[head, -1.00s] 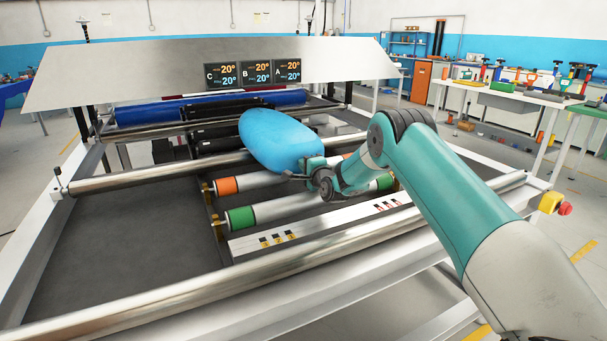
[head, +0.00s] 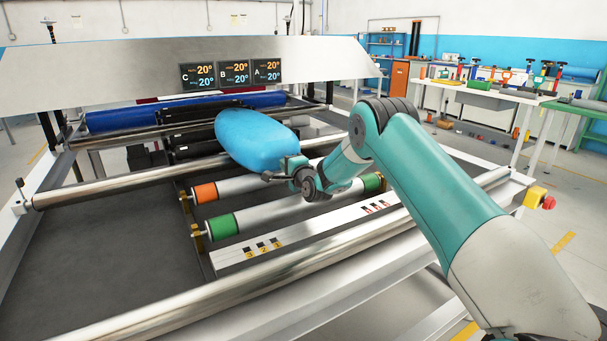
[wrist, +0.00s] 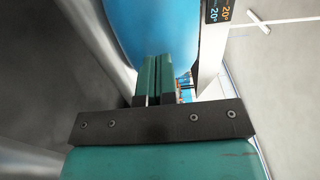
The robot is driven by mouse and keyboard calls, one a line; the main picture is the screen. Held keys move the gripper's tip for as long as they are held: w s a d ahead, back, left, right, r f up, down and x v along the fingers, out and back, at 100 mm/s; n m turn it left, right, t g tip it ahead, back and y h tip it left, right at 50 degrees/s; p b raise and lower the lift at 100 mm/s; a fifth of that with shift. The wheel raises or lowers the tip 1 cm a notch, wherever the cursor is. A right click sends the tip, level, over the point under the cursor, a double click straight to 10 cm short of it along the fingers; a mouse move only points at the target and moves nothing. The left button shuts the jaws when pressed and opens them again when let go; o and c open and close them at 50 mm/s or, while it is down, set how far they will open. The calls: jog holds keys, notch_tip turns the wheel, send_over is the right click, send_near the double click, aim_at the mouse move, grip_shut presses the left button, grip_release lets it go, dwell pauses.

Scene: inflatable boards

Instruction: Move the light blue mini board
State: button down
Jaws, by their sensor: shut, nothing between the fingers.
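The light blue mini board (head: 257,141) is a rounded, inflated shape above the rollers near the middle of the machine in the head view. It also fills the top middle of the wrist view (wrist: 155,28). My gripper (head: 272,177) is at the board's near lower edge. In the wrist view its two green fingers (wrist: 158,68) are together, with their tips against or just in front of the board's surface. Nothing shows between them. Whether they touch the board, and what supports its underside, I cannot tell.
An orange-ended roller (head: 243,187) and a green-ended roller (head: 270,213) lie below the gripper. A chrome bar (head: 270,270) crosses the near side. A sloped metal panel (head: 120,75) with displays stands behind. A cluttered workbench (head: 490,97) is at right.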

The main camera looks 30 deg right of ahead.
jog(key=s+b, duration=0.1)
jog(key=s, duration=0.4)
jog(key=s+b, duration=0.1)
jog(key=s, duration=0.4)
jog(key=shift+s+d, duration=0.2)
jog(key=shift+s, duration=0.1)
jog(key=s+a+r+n+g+y+p, duration=0.2)
jog(key=s+a+r+n+g+y, duration=0.15)
jog(key=s+a+r+n, duration=0.45)
jog(key=s+a+r+n+g+y+p, duration=0.3)
jog(key=s+a+r+n+g, duration=0.15)
jog(key=a, duration=0.65)
jog(key=s+r+n+g+h+p, duration=0.1)
jog(key=s+n+g, duration=0.4)
jog(key=s, duration=1.1)
jog(key=s+a+r+n+g+h+p, duration=0.1)
jog(key=s+r+n+g+p, duration=0.3)
jog(key=s, duration=1.2)
jog(key=r+n+g+h, duration=0.1)
jog(key=n, duration=0.2)
jog(key=shift+a+r, duration=0.15)
jog(key=shift+r, duration=0.2)
